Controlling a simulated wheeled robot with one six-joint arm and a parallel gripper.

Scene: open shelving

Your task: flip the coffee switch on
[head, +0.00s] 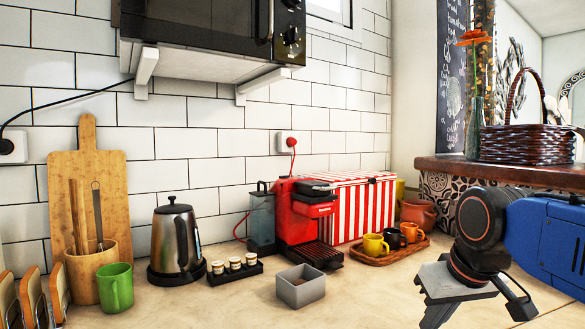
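The red coffee machine (303,218) stands upright on the counter, with a black top, a black drip grille and a clear water tank at its left. Its switch is too small to make out. My gripper (430,318) is at the lower right, pointing down, to the right of the machine and well apart from it. Its fingertips run toward the bottom edge of the view, so I cannot tell whether it is open or shut. Nothing is seen held in it.
A grey open box (300,287) sits in front of the machine. A wooden tray (377,256) with coloured cups is to its right, before a red-and-white striped box (362,212). A kettle (177,240) stands left. A microwave (215,30) hangs above. The counter (370,292) is clear at front right.

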